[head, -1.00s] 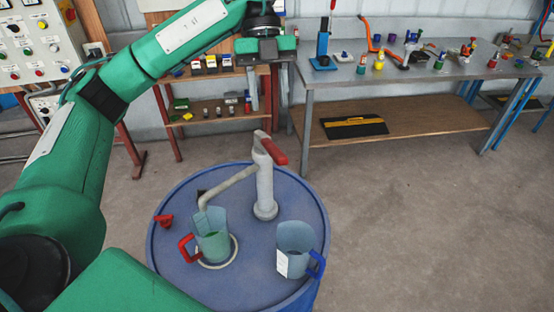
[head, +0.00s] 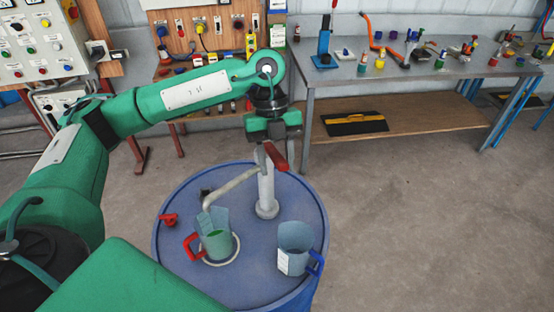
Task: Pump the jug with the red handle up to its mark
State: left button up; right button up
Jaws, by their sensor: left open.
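The jug with the red handle (head: 216,246) stands upright on the blue drum (head: 170,215), on a pale ring under the pump's spout. Green shows inside it; its mark is too small to make out. The grey hand pump (head: 266,190) rises from the drum top, with a red lever (head: 276,157) at its head. My left gripper (head: 270,148) is open, pointing down at the pump head, with the lever close by or between its fingers; contact cannot be told. A second jug with a blue handle (head: 292,246) stands to the right. My right gripper is out of view.
A small red part (head: 169,220) lies on the drum's left side. A grey workbench (head: 420,75) with bottles and tools stands behind at the right, and a wooden rack (head: 200,85) behind my arm. The floor right of the drum is clear.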

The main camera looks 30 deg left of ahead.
pick_arm(q)
jog(key=shift+x, duration=0.75)
grip_shut()
jog(key=f+b, duration=0.1)
jog(key=b, duration=0.1)
jog(key=f+t+y+b, duration=0.1)
jog(key=b, duration=0.1)
jog(key=f+t+y+b, duration=0.1)
jog(key=f, duration=0.1)
jog(key=shift+s+d+b, duration=0.3)
jog(key=shift+s+b, duration=0.1)
grip_release()
